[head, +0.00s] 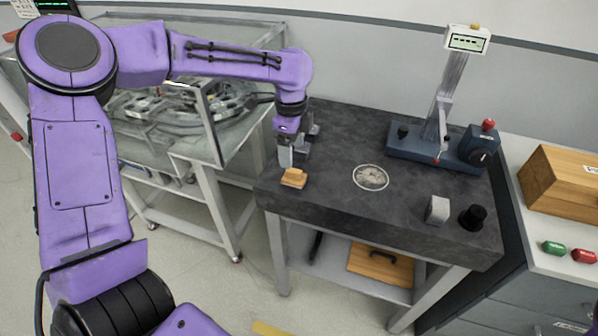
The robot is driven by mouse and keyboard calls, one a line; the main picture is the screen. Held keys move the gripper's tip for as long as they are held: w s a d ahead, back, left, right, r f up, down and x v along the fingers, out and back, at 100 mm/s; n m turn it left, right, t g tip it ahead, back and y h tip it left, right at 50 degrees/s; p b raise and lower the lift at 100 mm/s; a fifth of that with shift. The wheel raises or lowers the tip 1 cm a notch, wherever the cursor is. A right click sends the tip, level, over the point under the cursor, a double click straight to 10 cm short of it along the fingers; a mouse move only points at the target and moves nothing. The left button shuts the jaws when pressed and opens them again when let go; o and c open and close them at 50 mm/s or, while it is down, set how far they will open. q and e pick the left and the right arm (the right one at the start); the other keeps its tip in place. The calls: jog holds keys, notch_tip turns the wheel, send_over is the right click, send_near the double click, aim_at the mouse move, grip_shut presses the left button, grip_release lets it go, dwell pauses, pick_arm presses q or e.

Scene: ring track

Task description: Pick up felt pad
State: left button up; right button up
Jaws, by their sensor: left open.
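The felt pad (293,178) looks like a small tan block with a paler front face. It lies near the left front corner of the dark stone table (330,210). My left gripper (293,158) points down just above and behind the pad. Its grey fingers are apart, with nothing seen between them. The fingertips appear close to the pad's back edge; I cannot tell whether they touch it. My right gripper is not in view.
A gauge stand (437,140) stands at the back right. A grey block (437,210) and a black knob (473,217) sit at the right front. A glass-sided case (205,110) stands left of the table.

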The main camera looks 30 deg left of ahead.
aim_at(294, 170)
pick_arm(q)
jog(key=f, duration=0.8)
jog(key=shift+w+d+p, duration=0.15)
jog(key=shift+w+p, duration=0.1)
jog(key=shift+p, duration=0.15)
jog(key=shift+f, duration=0.25)
jog(key=shift+s, duration=0.1)
jog(key=c, duration=1.2)
jog(key=shift+r, duration=0.35)
jog(key=shift+c, duration=0.2)
notch_tip(294, 170, up, 3)
jog(key=s+d+r, duration=0.3)
jog(key=s+r, duration=0.1)
jog(key=s, duration=0.2)
jog(key=s+d+r+p, duration=0.1)
jog(key=s+d+r, duration=0.2)
jog(key=s+r, duration=0.2)
jog(key=shift+s+d+r, duration=0.2)
jog(key=shift+s+d, duration=0.05)
jog(key=shift+s, duration=0.4)
